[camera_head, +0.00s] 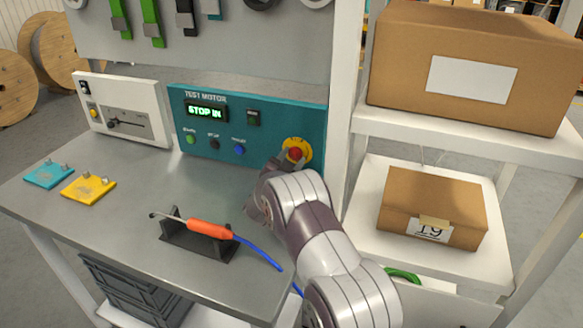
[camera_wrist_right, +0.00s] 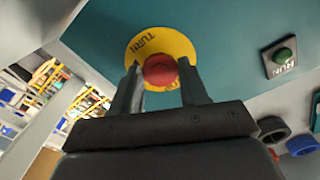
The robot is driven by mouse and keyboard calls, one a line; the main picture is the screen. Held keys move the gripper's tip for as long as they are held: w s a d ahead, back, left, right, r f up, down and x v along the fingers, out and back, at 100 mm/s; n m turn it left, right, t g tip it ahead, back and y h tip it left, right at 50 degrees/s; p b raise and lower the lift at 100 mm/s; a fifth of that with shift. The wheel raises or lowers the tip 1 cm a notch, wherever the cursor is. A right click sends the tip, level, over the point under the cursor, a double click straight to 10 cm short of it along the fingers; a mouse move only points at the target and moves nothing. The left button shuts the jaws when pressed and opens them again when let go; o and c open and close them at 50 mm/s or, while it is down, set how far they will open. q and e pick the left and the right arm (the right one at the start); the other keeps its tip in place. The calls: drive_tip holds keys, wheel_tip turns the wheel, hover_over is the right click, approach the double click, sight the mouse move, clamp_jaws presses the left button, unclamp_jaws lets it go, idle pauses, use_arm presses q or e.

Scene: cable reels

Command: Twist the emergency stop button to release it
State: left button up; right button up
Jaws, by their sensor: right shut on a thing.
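The red emergency stop button (camera_head: 295,154) sits on a round yellow plate (camera_head: 297,144) at the right end of the teal test motor panel (camera_head: 297,118). The panel display reads "STOP IN". In the right wrist view the button (camera_wrist_right: 160,70) is between the two fingers of my right gripper (camera_wrist_right: 162,82), and the yellow plate (camera_wrist_right: 183,46) shows the word "TURN". My right gripper (camera_head: 287,161) is shut on the button, one finger on each side; the contact points are partly hidden. My left gripper is not in view.
A soldering iron with an orange handle (camera_head: 210,229) rests in a black stand on the table. Teal (camera_head: 48,175) and yellow (camera_head: 88,189) plates lie at the left. A white shelf post (camera_head: 345,90) and cardboard boxes (camera_head: 432,207) stand right of the panel.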

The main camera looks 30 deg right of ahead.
drive_tip(key=m+b, duration=0.1)
drive_tip(key=b, duration=0.1)
drive_tip(key=m+b, duration=0.1)
drive_tip(key=m, duration=0.1)
drive_tip(key=shift+f+b, duration=0.25)
drive_tip(key=shift+b, duration=0.15)
drive_tip(key=shift+r+m+b, duration=0.3)
drive_tip(key=shift+m+b, duration=0.9)
drive_tip(key=shift+b, duration=0.05)
drive_tip(key=shift+r, duration=0.1)
drive_tip(key=o, duration=1.1)
drive_tip(key=shift+c, duration=0.2)
drive_tip(key=v, duration=0.7)
drive_tip(key=shift+a+b, duration=0.15)
drive_tip(key=shift+b, duration=0.2)
drive_tip(key=shift+s, duration=0.15)
